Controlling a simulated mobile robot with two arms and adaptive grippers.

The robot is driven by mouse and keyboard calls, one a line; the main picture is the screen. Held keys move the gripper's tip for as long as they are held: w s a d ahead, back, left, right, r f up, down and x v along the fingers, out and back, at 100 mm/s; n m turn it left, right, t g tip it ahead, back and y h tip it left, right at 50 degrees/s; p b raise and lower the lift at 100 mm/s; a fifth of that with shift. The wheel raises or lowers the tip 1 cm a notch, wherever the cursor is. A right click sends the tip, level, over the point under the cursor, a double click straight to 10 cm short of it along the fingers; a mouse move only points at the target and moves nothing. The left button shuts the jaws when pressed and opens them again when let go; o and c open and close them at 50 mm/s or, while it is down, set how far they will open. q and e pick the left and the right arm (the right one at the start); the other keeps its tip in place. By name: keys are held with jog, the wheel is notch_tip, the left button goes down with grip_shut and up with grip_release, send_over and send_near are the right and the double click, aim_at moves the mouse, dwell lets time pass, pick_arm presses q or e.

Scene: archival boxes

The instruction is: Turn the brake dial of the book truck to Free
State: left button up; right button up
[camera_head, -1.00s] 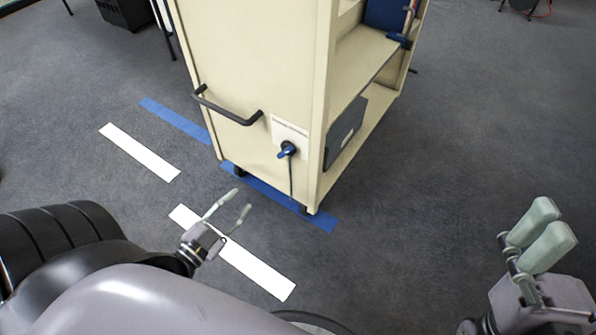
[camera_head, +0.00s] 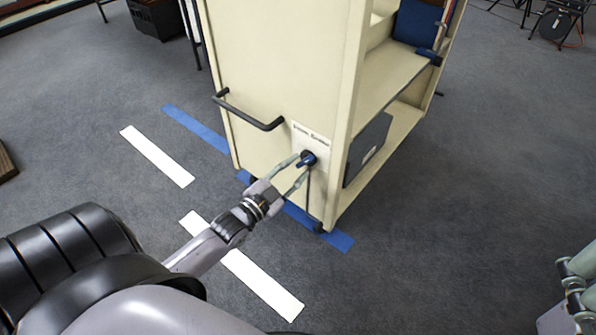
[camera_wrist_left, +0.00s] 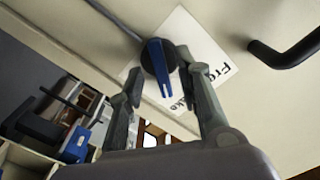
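The cream book truck (camera_head: 275,75) stands on the carpet. Its brake dial (camera_head: 308,158) is a dark round knob with a blue lever, set on a white label (camera_head: 312,136) on the end panel. In the left wrist view the dial (camera_wrist_left: 157,58) has its lever pointing down the picture, near the partly hidden word ending in "ake"; "Fr..." is readable on the right. My left gripper (camera_head: 299,170) is open, with one finger on each side of the lever; contact is unclear. My right gripper (camera_head: 578,282) is cut off at the right edge, away from the truck.
A black handle (camera_head: 247,112) sticks out from the end panel, left of the dial. A dark cable (camera_head: 309,195) hangs below the dial. Blue floor tape (camera_head: 338,241) runs by the truck; carpet to the right is clear.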

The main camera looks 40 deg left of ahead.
pick_arm(q)
jog(key=shift+w+d, duration=0.1)
jog(key=shift+w, duration=0.65)
jog(key=shift+c, duration=0.2)
grip_shut()
